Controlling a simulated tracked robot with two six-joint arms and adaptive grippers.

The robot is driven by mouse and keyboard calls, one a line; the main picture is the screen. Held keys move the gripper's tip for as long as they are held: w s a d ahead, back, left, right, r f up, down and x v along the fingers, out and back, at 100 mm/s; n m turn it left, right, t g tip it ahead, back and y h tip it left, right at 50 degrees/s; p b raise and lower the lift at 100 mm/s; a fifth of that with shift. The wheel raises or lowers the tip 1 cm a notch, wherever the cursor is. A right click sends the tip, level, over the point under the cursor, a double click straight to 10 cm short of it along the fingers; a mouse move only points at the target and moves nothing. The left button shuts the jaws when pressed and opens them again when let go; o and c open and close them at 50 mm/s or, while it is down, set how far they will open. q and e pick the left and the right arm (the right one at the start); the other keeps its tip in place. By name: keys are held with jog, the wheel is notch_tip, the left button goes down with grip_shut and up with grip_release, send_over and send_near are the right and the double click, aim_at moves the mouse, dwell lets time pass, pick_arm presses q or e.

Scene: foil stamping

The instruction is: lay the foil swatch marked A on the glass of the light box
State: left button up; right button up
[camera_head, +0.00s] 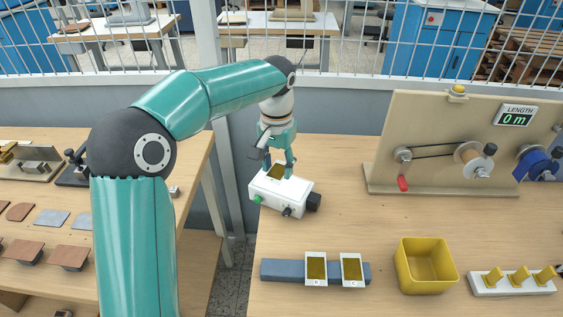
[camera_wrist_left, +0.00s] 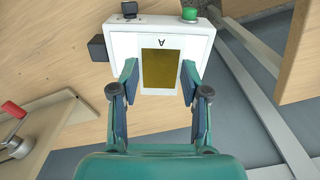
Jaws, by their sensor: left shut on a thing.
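The foil swatch marked A (camera_wrist_left: 159,68) is a white card with a gold window. My left gripper (camera_wrist_left: 159,78) is shut on it, one finger at each side edge. In the head view the swatch (camera_head: 279,171) and my left gripper (camera_head: 281,168) are at the top of the light box (camera_head: 272,196), a white box with a green button and dark knobs. The light box (camera_wrist_left: 204,46) lies behind the swatch in the wrist view. The glass is largely hidden, and I cannot tell whether the swatch touches it. My right gripper is not in view.
Two more gold swatches (camera_head: 316,267) (camera_head: 351,268) rest on a blue-grey holder (camera_head: 283,270) in front. A yellow bin (camera_head: 426,281), a white block with gold pieces (camera_head: 483,288) and a winding stand (camera_head: 384,150) are to the right. Bare tabletop surrounds the light box.

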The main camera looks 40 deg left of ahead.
pick_arm(q)
jog(key=shift+s+f+b, duration=0.1)
jog(key=shift+f+b, duration=0.2)
jog(key=shift+f, duration=0.35)
jog(key=shift+f+b, duration=1.2)
jog(key=shift+f, duration=0.75)
jog(key=o, duration=0.9)
jog(key=shift+c, duration=0.2)
jog(key=shift+r, duration=0.15)
